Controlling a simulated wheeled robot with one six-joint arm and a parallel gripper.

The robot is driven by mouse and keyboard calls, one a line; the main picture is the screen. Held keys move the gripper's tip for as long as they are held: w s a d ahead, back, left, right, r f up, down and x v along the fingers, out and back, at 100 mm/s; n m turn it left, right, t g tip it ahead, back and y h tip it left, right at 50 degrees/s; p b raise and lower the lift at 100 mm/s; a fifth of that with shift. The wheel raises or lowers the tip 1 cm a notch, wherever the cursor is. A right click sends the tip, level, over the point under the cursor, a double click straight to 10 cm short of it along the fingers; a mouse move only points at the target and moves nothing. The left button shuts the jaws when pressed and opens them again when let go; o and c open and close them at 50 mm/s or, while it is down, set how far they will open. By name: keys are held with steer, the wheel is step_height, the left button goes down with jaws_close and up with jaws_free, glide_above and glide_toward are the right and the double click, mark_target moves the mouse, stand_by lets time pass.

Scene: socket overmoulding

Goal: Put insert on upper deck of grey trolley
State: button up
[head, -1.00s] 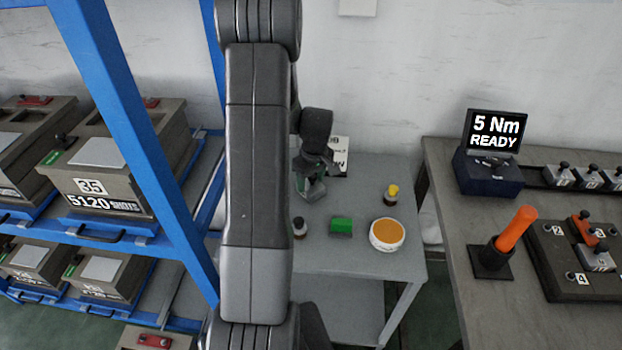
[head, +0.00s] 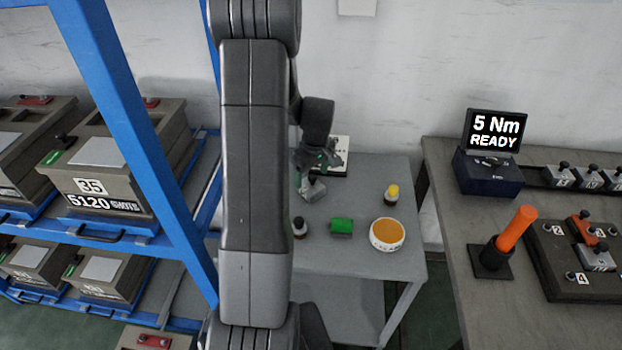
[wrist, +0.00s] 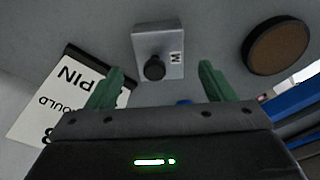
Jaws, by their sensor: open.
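The insert (wrist: 172,50) is a light grey block with a black knob and an "M" label. In the head view the insert (head: 313,190) rests on the upper deck of the grey trolley (head: 350,265), towards its left side. My gripper (wrist: 160,70) is open, with its green fingers apart and the insert's knob showing between them. In the head view my gripper (head: 314,168) is just above the insert, apart from it as far as I can tell. My arm hides the trolley's left part.
On the deck are a green block (head: 341,226), a round orange-topped tub (head: 387,234), a yellow-capped bottle (head: 391,194), a dark bottle (head: 300,228) and a printed sign (wrist: 62,98). A blue rack (head: 140,130) stands left, a workbench (head: 450,220) right. The deck's front is clear.

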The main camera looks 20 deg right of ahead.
mark_target(314, 188)
step_height(314, 188, up, 9)
steer(key=s, duration=0.1)
steer(key=shift+d, duration=0.15)
